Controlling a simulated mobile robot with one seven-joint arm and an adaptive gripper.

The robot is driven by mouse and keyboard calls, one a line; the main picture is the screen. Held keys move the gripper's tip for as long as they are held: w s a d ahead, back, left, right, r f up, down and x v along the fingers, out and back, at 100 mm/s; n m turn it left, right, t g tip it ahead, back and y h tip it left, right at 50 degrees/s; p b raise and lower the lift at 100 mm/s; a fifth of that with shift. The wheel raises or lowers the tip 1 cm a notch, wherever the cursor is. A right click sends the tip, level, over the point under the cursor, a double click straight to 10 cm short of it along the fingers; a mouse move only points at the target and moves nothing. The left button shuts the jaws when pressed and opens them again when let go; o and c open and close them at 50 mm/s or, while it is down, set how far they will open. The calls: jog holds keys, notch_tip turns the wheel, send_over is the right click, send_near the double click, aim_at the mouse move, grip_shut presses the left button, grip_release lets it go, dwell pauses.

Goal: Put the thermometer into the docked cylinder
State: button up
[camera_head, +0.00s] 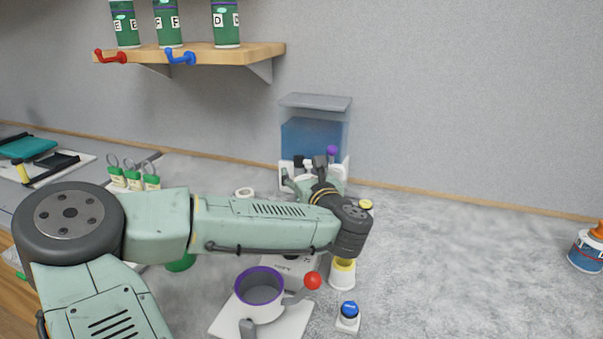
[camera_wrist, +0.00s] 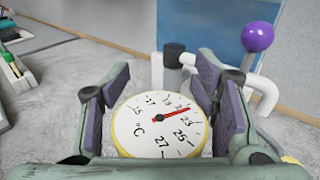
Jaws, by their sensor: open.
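The thermometer (camera_wrist: 160,128) is a round white dial with a yellow rim, a red needle and °C numbers. It shows face-on in the wrist view, low between the two fingers of my gripper (camera_wrist: 163,75). My gripper is open, with the dial in the gap and not clamped. In the head view my gripper (camera_head: 318,175) is at the back, in front of the blue-filled tank, and the thermometer cannot be made out there. A cup-shaped, purple-rimmed cylinder (camera_head: 260,287) with a grey inside stands on a white plate (camera_head: 225,316); I cannot tell whether it is the docked one.
The clear tank (camera_head: 315,140) with blue liquid stands by the wall, beside a purple ball knob (camera_wrist: 258,38) and white pipes. A red ball (camera_head: 312,281), a yellow-and-white piece (camera_head: 342,275) and a blue button (camera_head: 348,311) are near the cylinder. The counter's right side is mostly clear.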

jog(key=shift+r, duration=0.1)
jog(key=v, duration=1.2)
jog(key=shift+r, duration=0.1)
